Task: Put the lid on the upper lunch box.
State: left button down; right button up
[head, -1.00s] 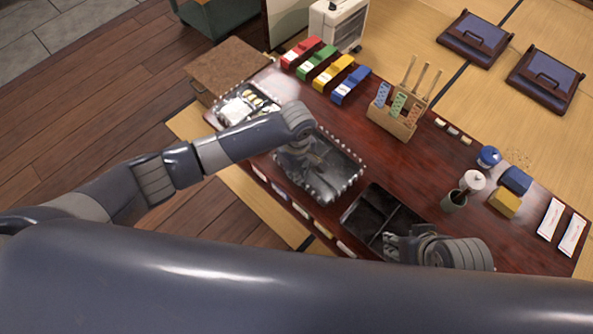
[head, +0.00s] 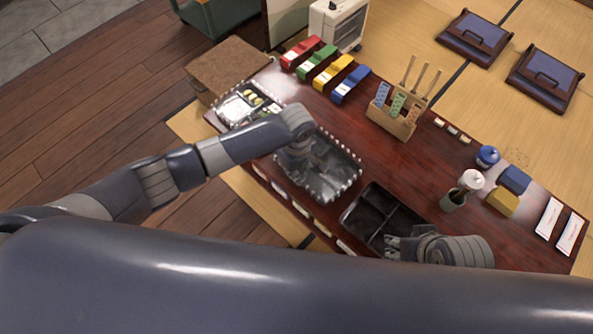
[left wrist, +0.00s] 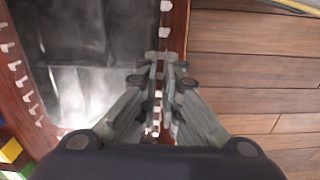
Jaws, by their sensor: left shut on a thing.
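A clear lid (head: 342,164) with a scalloped edge is near the table's middle. It also shows in the left wrist view (left wrist: 85,95), with tabs along its edge. My left gripper (left wrist: 160,85) is shut on the lid's edge; in the head view, my arm hides part of the lid. Dark partitioned shapes show through it, but I cannot tell whether it touches a box below. A lunch box with food (head: 232,108) at the table's upper left has a similar dotted edge. A black divided lunch box (head: 368,213) is uncovered at the lower right. My right gripper (head: 392,243) is by its near side.
Red, green, yellow and blue blocks (head: 348,84) stand along the table's far edge. A wooden holder (head: 395,118), a cup (head: 453,201) and jars are to the right. Small pale pieces line the near edge. Bare table (head: 350,125) lies behind the lid.

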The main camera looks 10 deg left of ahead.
pick_arm(q)
jog(key=shift+f+p, duration=0.2)
jog(key=shift+p, duration=0.25)
dwell(0.4)
jog(key=c, duration=1.7)
grip_release()
jog(key=shift+o, duration=0.6)
jog(key=o, duration=0.4)
